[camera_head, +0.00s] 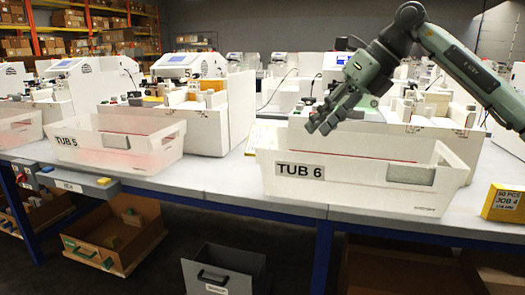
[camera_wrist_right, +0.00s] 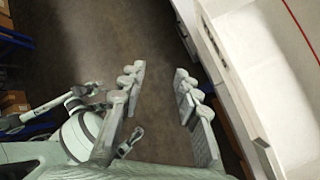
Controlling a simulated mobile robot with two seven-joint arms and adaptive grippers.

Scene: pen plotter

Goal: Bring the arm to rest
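My right gripper (camera_head: 332,108) is in the air above TUB 6 (camera_head: 300,187), near the tub's back left part in the head view. In the right wrist view its two fingers (camera_wrist_right: 158,95) stand apart with only dark floor seen between them, so it is open and empty. My right arm (camera_head: 470,70) comes in from the upper right. My left gripper does not show in the head view. A small grey-green arm (camera_wrist_right: 50,108) at the left of the right wrist view may be mine; its fingers are too small to read.
TUB 5 (camera_head: 115,145) stands to the left on the white table (camera_head: 230,182). White machines (camera_head: 195,105) stand behind the tubs. A yellow box marked JOB 4 (camera_head: 503,203) is at the right front. Bins (camera_head: 222,272) stand below the table. A white edge (camera_wrist_right: 235,85) runs close to the right finger's side.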

